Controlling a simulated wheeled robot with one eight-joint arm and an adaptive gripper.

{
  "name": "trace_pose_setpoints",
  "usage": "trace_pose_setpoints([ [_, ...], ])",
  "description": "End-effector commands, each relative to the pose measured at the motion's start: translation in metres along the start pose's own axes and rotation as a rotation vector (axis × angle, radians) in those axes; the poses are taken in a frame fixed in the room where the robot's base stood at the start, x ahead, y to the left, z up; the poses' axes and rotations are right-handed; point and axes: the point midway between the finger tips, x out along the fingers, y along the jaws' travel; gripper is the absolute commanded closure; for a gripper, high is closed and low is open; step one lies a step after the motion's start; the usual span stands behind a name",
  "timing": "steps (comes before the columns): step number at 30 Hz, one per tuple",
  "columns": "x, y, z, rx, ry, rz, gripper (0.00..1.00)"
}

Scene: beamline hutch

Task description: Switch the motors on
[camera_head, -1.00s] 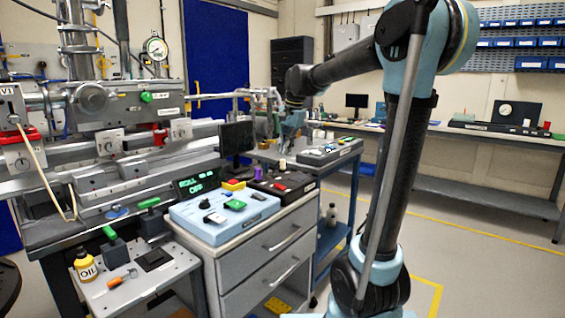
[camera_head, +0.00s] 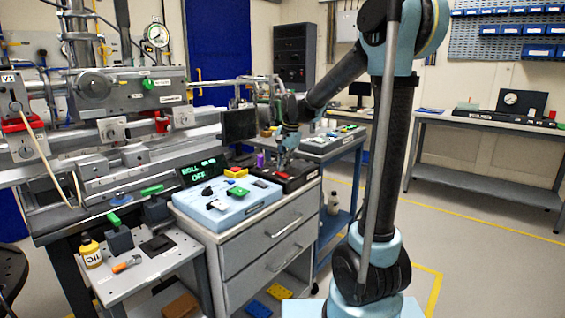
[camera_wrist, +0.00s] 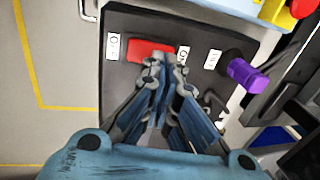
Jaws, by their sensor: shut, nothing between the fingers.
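A black control box (camera_head: 310,172) stands on the drawer cabinet, behind the light blue panel. In the wrist view the box (camera_wrist: 120,85) carries a red rocker switch (camera_wrist: 150,49) between small white labels and a purple knob (camera_wrist: 246,78) on its right side. My gripper (camera_head: 281,158) is low over this box in the head view. In the wrist view my gripper (camera_wrist: 165,68) is shut and empty, its tips just below the red switch in the picture. I cannot tell whether they touch it.
The light blue panel (camera_head: 218,211) has a green switch and black knobs. A dark display (camera_head: 198,171) reads "ROLL OFF". A yellow block with a red top (camera_head: 236,172) stands close by the box. A monitor (camera_head: 239,124) and a blue trolley (camera_head: 340,150) are near.

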Motion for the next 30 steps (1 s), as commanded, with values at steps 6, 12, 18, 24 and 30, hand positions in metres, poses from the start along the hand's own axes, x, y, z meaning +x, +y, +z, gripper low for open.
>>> trace_pose_setpoints([
  [6,0.001,0.000,0.000,0.000,0.000,0.000,1.00],
  [12,0.001,0.000,0.000,-0.001,-0.001,0.008,1.00],
  [18,0.007,-0.004,0.000,-0.003,-0.001,0.073,1.00],
  [24,0.017,-0.011,0.000,-0.001,0.000,0.113,1.00],
  [30,0.021,-0.013,-0.001,-0.001,-0.003,0.113,1.00],
])
